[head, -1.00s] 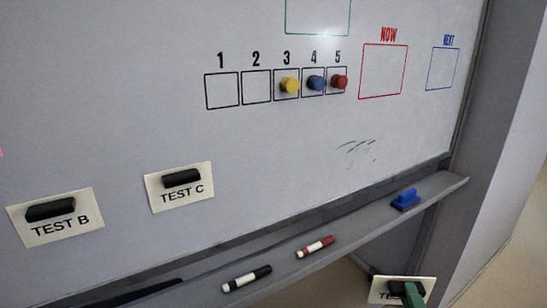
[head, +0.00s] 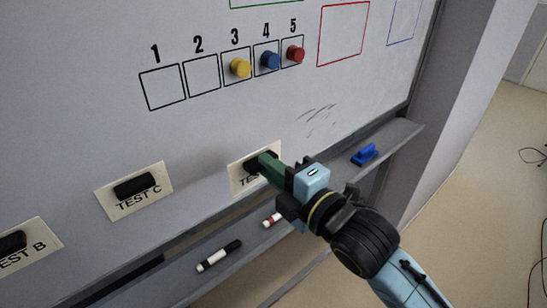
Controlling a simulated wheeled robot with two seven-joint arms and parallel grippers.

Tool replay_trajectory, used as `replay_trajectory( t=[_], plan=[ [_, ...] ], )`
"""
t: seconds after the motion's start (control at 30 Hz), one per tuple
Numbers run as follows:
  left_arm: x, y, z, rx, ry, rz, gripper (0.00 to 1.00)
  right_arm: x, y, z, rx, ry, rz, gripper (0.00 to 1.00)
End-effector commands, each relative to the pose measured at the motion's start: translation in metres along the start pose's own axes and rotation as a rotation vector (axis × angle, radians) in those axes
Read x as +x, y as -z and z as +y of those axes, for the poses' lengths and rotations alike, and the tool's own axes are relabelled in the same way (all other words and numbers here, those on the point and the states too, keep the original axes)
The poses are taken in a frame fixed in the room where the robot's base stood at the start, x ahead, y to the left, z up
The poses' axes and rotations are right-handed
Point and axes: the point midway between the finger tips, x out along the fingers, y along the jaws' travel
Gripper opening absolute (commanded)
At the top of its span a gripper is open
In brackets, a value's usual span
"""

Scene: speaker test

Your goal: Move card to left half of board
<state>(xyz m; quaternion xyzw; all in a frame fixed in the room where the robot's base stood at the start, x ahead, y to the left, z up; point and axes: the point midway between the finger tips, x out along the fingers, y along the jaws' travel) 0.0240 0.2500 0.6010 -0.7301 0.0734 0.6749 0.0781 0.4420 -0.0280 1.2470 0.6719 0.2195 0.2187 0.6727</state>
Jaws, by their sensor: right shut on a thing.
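A white card (head: 237,182) with a black handle shows in the head view at the lower middle of the board; its lettering begins "TE" and the rest is hidden by my gripper. My right gripper (head: 265,166), with green fingers, is shut on the card's handle from the right. The card is in front of the whiteboard (head: 90,140); I cannot tell whether it touches it. The TEST C card (head: 159,184) is on the board to its left, and the TEST B card (head: 42,240) is at the lower left, cut by the frame. My left gripper is not in view.
The tray (head: 395,143) below the board holds a blue object (head: 364,154), a black marker (head: 219,256) and a red marker (head: 270,219) partly behind my arm. Yellow (head: 240,68), blue (head: 269,61) and red (head: 295,54) magnets sit in boxes 3, 4 and 5.

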Motion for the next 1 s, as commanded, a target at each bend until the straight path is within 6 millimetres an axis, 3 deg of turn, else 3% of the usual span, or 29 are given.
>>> replay_trajectory(
  t=[0.27,0.67,1.0],
  plan=[
    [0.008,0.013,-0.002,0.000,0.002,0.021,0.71,0.018,0.000,-0.002,0.002,-0.004,-0.001,0.00],
    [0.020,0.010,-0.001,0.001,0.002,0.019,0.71,0.050,0.000,-0.001,0.001,-0.004,-0.001,0.00],
    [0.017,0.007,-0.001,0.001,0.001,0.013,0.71,0.071,0.000,0.000,0.000,-0.003,-0.001,0.00]
  ],
)
